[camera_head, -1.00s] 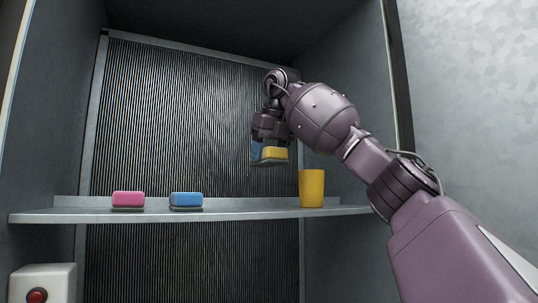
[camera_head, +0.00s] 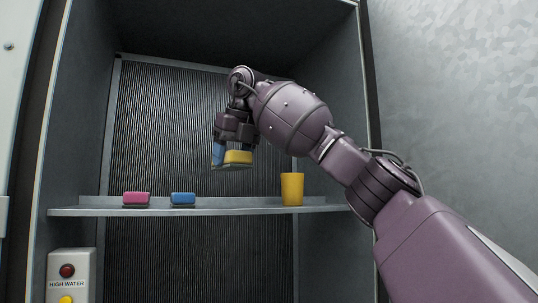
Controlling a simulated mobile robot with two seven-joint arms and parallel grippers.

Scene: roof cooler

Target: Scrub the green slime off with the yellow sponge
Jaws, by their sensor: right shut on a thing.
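The yellow sponge (camera_head: 238,157) has a dark underside and is held above the shelf, in front of the ribbed panel. My right gripper (camera_head: 230,150) is shut on it; a blue finger pad shows at its left. The arm hides part of the panel behind. I see no green slime in this view. My left gripper is not in view.
A pink sponge (camera_head: 136,198) and a blue sponge (camera_head: 182,198) lie on the left of the grey shelf (camera_head: 240,209). A yellow cup (camera_head: 292,189) stands upright at its right. A "HIGH WATER" box (camera_head: 71,272) with red and yellow buttons is at lower left.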

